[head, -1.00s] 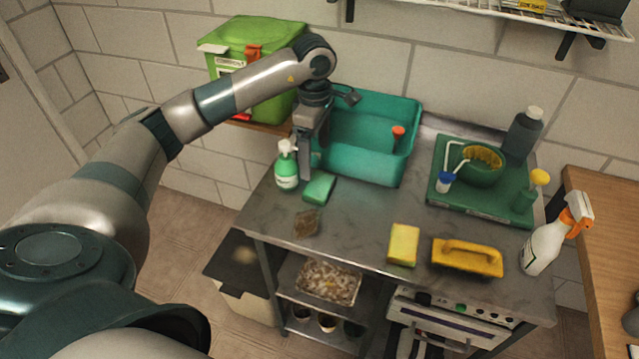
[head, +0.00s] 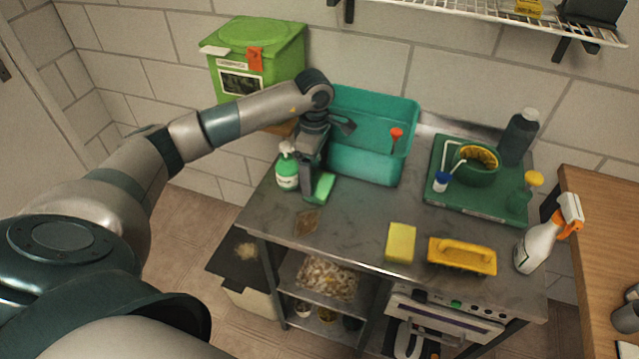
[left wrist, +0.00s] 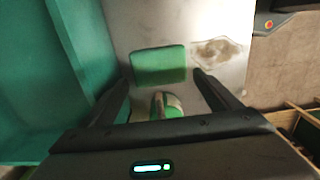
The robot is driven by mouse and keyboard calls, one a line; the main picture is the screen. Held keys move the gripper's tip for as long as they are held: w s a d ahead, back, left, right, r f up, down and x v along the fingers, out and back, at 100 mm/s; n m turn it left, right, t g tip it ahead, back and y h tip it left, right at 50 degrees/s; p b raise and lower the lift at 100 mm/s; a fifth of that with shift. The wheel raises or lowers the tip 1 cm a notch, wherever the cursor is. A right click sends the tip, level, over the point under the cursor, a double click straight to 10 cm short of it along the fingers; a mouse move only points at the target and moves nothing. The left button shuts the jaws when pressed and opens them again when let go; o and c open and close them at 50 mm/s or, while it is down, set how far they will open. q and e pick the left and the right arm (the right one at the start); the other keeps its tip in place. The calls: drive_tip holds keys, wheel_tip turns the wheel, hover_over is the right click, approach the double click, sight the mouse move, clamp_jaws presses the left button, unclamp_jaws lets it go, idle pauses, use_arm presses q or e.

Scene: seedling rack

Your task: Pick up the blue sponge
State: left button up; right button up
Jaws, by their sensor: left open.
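I see no blue sponge. A green sponge (head: 323,187) lies on the steel counter in front of the teal basin, partly covered by my left gripper in the head view. It also shows in the left wrist view (left wrist: 158,66), just beyond and between the fingers. My left gripper (head: 308,193) points down close beside this sponge, open and empty. Its two fingers (left wrist: 163,84) show apart in the left wrist view. I cannot tell whether they touch the sponge. A yellow sponge (head: 401,243) lies nearer the counter's front edge. My right gripper is not in view.
A green-and-white pump bottle (head: 287,173) stands close to the left gripper; its top (left wrist: 167,104) shows between the fingers. The teal basin (head: 365,165) stands behind. A yellow brush (head: 462,257), spray bottle (head: 538,247) and green tray (head: 470,204) are to the right. Mid-counter is clear.

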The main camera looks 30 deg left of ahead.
sight(319, 187)
use_arm(q)
drive_tip(key=shift+f+p, duration=0.4)
drive_tip(key=shift+f, duration=1.05)
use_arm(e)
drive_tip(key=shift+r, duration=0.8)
use_arm(q)
drive_tip(key=c, duration=0.9)
drive_tip(key=shift+r, duration=0.1)
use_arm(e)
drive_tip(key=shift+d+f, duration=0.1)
